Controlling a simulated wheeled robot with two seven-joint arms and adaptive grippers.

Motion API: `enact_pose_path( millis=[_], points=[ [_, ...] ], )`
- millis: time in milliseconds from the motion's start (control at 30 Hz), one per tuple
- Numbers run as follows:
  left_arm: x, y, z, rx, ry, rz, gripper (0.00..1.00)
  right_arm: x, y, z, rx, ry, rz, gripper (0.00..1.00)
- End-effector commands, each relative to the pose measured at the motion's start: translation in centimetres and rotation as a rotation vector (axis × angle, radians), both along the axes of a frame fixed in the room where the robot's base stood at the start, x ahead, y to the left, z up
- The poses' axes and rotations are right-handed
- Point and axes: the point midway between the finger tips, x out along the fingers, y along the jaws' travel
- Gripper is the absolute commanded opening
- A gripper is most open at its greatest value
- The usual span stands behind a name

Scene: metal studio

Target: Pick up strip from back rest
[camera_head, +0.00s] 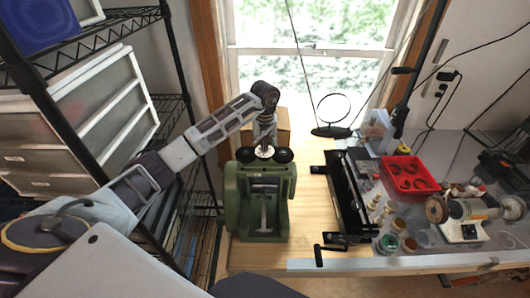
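A green rolling mill (240,200) stands on the wooden bench, with round black caps and a pale dial on top. A narrow grey metal piece (264,216) shows upright in its front opening; I cannot tell whether it is the strip or part of the mill. The back rest behind the mill is hidden, and no strip can be made out there. My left arm reaches in from the left, and my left gripper (265,138) points down just behind the mill's top. Its fingertips are hidden or too small to read. My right gripper is out of view.
A wire shelf with drawers (110,105) stands on the left. Right of the mill are a black bench tool (348,195), a red tray (408,172), small jars and a motor tool (462,215). A round mirror (334,110) stands behind. A narrow strip of bench is clear beside the mill.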

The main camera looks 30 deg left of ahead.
Motion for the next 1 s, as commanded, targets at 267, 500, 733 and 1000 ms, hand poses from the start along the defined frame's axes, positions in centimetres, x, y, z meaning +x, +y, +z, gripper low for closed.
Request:
enact_pose_path(
  millis=[267,500,733,1000],
  points=[
    [0.01,0.00,-0.02,0.000,0.000,0.000,0.47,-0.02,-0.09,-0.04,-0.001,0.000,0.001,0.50],
    [0.00,0.01,-0.01,0.000,0.000,0.000,0.29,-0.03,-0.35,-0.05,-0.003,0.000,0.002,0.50],
    [0.01,0.02,0.00,0.000,0.000,0.000,0.00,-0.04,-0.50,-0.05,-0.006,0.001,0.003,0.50],
    [0.02,0.02,0.06,0.000,-0.001,0.000,0.00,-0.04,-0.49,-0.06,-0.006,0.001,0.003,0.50]
  ],
)
